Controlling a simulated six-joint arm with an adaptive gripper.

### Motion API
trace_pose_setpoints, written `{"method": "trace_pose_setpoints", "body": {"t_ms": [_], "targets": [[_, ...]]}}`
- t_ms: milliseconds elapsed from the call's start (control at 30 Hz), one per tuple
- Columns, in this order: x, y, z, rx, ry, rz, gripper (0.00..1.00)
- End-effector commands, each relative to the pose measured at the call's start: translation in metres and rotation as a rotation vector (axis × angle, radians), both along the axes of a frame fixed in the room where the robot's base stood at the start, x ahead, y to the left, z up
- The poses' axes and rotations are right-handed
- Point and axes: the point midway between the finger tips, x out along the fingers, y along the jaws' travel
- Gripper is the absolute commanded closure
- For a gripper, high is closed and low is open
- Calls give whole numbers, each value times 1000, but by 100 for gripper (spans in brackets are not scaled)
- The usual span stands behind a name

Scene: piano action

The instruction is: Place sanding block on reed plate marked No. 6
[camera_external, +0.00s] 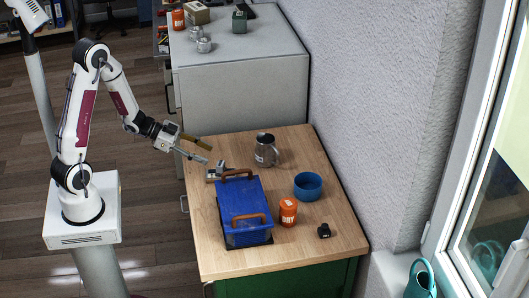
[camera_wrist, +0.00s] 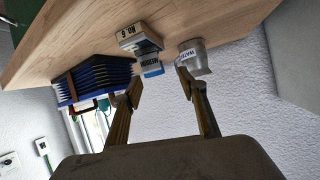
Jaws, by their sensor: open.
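A grey reed plate with a "No. 6" label (camera_wrist: 130,31) lies on the wooden table in the wrist view. A small block with a partly legible label and a blue edge (camera_wrist: 150,64), seemingly the sanding block, is right by it. Whether it touches or overlaps the plate I cannot tell. In the external view the two show as a small grey cluster (camera_external: 215,173) behind the blue box. My gripper (camera_external: 208,154) is open and empty, above the table's left edge near this cluster. In the wrist view its fingers (camera_wrist: 159,74) are spread, with the block seen beyond the gap.
A blue box with brown handles (camera_external: 242,205) stands close in front of the cluster. A metal jar (camera_external: 266,151) stands to its right. A blue bowl (camera_external: 308,186), orange can (camera_external: 288,212) and small black object (camera_external: 324,231) are farther right.

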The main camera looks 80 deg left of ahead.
Motion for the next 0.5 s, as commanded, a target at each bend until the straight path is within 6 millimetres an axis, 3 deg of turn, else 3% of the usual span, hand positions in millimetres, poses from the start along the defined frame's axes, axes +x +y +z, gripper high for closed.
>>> {"method": "trace_pose_setpoints", "body": {"t_ms": [267, 500], "targets": [[8, 19, 23, 172, 64, 111, 58], [1, 32, 51, 275, 125, 230, 58]]}}
